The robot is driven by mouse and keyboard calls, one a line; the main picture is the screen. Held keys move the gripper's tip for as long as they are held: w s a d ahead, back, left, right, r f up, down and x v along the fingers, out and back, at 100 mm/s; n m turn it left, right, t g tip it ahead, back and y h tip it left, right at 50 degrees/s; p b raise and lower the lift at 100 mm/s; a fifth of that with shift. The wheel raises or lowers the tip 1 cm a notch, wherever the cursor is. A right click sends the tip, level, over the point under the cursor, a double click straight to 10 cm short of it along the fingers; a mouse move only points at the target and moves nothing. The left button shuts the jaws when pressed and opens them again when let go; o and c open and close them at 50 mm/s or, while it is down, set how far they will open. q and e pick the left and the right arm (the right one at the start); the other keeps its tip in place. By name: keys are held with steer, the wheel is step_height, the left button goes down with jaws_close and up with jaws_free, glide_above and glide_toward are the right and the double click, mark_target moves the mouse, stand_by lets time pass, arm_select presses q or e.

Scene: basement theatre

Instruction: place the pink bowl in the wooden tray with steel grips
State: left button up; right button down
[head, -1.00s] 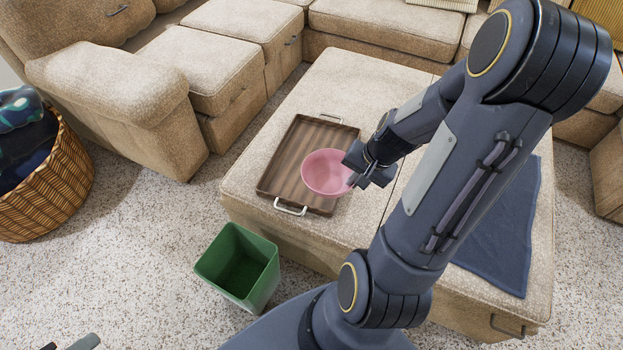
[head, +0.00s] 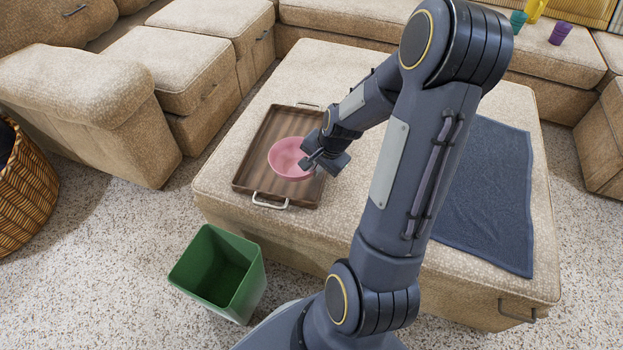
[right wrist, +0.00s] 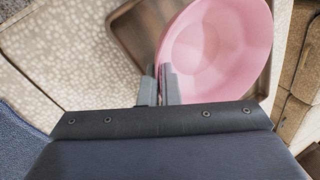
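The pink bowl (head: 288,158) is upright over the wooden tray with steel grips (head: 252,165), within its outline in the head view. Whether its base touches the tray floor is hard to tell. My right gripper (head: 318,160) is at the bowl's right rim. In the right wrist view its fingers (right wrist: 160,85) are close together with the bowl's wall (right wrist: 215,50) pinched between them. The tray shows behind the bowl (right wrist: 140,30). My left gripper is out of view.
The tray lies on a beige ottoman (head: 350,235). A blue towel (head: 485,200) covers its right part. A green bin (head: 220,272) stands on the carpet in front, and a wicker basket (head: 25,195) at the left. Cups (head: 560,33) stand on the sofa behind.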

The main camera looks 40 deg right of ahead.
mark_target(295, 163)
steer(key=shift+w+f+b, duration=0.3)
steer(key=shift+w+f, duration=0.35)
steer(key=shift+f, duration=0.2)
steer(key=shift+w+f+b, duration=0.15)
steer(key=shift+f+b, duration=0.55)
steer(key=shift+f, duration=0.9)
steer(key=shift+f, duration=0.15)
steer(key=c, duration=1.6)
jaws_free()
steer(key=shift+c, duration=0.2)
